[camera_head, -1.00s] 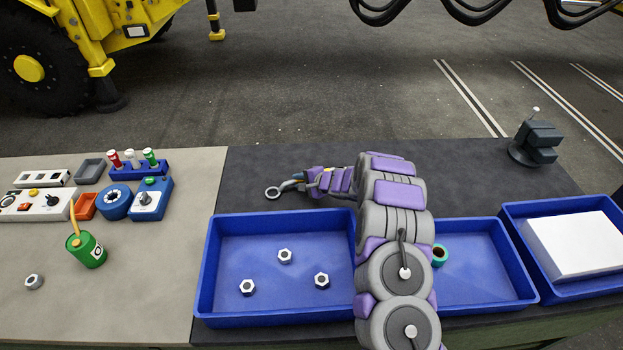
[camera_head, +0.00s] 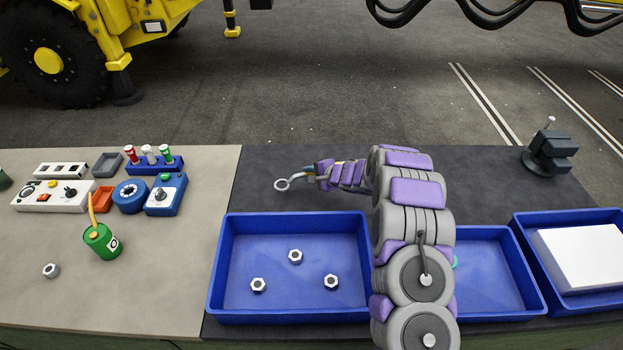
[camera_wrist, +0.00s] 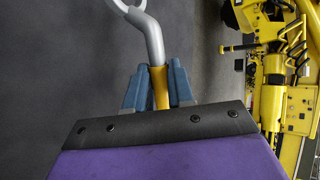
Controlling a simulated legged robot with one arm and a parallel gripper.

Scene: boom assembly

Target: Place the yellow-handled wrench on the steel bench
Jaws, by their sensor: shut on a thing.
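The wrench (camera_wrist: 151,38) is a silver tool with a ring end and a yellow handle. My gripper (camera_wrist: 157,88) is shut on its yellow handle, and the ring points away from the jaws. In the head view the wrench (camera_head: 284,184) points left from my gripper (camera_head: 318,173), over the dark bench section behind the blue trays. Its height above the surface is hard to tell. The light grey bench top (camera_head: 150,290) lies to the left, beyond the ring end. My arm hides part of the dark top (camera_head: 268,160).
Blue trays (camera_head: 228,318) line the front of the dark section; one holds several nuts, another a white block (camera_head: 585,255). A vise (camera_head: 550,152) stands back right. A green can (camera_head: 102,242), a nut (camera_head: 50,270) and control boxes (camera_head: 165,195) sit on the light top, whose front middle is clear.

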